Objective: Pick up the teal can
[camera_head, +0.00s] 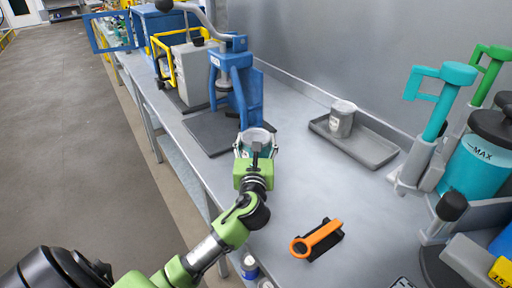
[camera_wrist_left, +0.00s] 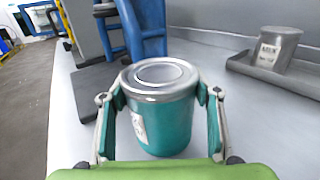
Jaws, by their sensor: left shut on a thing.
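The teal can (camera_wrist_left: 170,122) has a silver lid and a pale label on its side. It stands upright in the left wrist view between the two fingers of my left gripper (camera_wrist_left: 160,110), which is shut on it. In the head view the can (camera_head: 258,137) shows at the end of my left arm, its lower part hidden by the green gripper (camera_head: 256,155). The can is over the grey bench; I cannot tell whether its base touches the top. My right gripper is not in view.
A grey tray (camera_head: 375,150) holding a grey can (camera_head: 342,118) lies at the back right. A blue press (camera_head: 238,85) on a dark base stands behind the gripper. An orange-handled tool (camera_head: 318,238) lies near the front. Teal dispensers (camera_head: 440,100) crowd the right. Bench between is clear.

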